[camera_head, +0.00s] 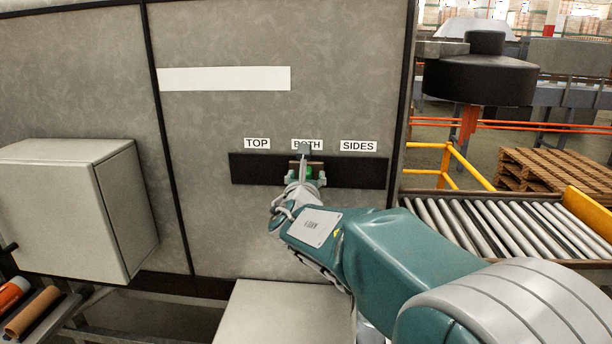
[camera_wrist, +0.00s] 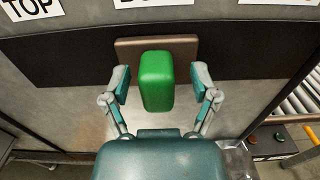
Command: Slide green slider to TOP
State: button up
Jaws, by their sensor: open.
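The green slider (camera_wrist: 156,82) is a rounded green block on a brown plate (camera_wrist: 128,48), mounted on a dark horizontal rail (camera_head: 358,171). It sits under the BOTH label (camera_wrist: 152,2). In the head view the slider (camera_head: 309,172) is mostly hidden behind my gripper (camera_head: 305,177). In the wrist view my gripper (camera_wrist: 160,88) is open, with one finger on each side of the slider and a gap to each. The TOP label (camera_head: 257,143) is on the panel above the rail's left part; the SIDES label (camera_head: 358,146) is to the right.
A grey box (camera_head: 60,210) stands out from the panel at the left. A pale box top (camera_head: 270,315) lies below my arm. A roller conveyor (camera_head: 490,225) and yellow railing (camera_head: 452,165) are at the right. The panel around the rail is clear.

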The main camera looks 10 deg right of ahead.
jog(key=shift+w, duration=0.25)
jog(key=shift+a, duration=0.1)
jog(key=shift+a, duration=0.1)
